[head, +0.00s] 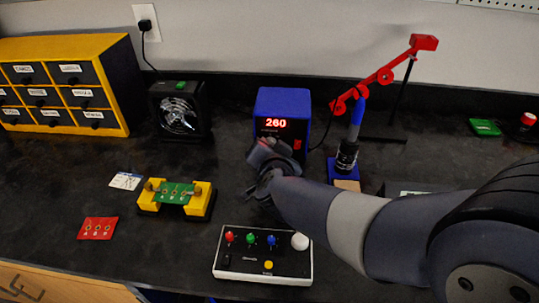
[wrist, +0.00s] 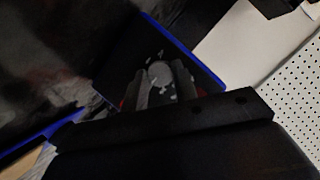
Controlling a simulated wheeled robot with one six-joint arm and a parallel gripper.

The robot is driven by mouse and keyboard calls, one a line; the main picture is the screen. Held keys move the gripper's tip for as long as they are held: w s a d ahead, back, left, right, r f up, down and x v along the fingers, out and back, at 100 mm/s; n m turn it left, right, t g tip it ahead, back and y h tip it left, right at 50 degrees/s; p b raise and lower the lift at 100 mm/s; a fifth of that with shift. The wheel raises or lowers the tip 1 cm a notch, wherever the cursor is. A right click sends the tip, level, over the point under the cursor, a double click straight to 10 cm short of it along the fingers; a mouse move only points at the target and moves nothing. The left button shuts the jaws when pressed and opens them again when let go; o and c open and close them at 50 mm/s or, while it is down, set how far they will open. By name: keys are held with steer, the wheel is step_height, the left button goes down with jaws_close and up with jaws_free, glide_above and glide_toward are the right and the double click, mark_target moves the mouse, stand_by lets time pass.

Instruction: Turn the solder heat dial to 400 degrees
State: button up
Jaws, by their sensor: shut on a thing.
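The blue solder station (head: 283,100) stands against the wall at the back middle. Its red display (head: 276,123) reads 260. My gripper (head: 270,150) is at the lower part of the station's black front panel and hides the dial in the head view. In the wrist view, my gripper (wrist: 161,86) is shut on the round grey dial (wrist: 160,72), one finger on each side. The dial's markings are too blurred and covered to read.
The soldering iron stand (head: 343,170) is just right of my gripper. A control box (head: 262,262) with coloured knobs lies in front, and a yellow board holder (head: 176,199) to the left. A fan (head: 180,112) and a drawer cabinet (head: 62,88) stand at the back left.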

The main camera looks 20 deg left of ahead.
stand_by(0.4)
steer(key=o, duration=0.7)
steer(key=p+v, duration=0.3)
steer(key=v, duration=0.8)
steer(key=shift+w+d+f, duration=0.1)
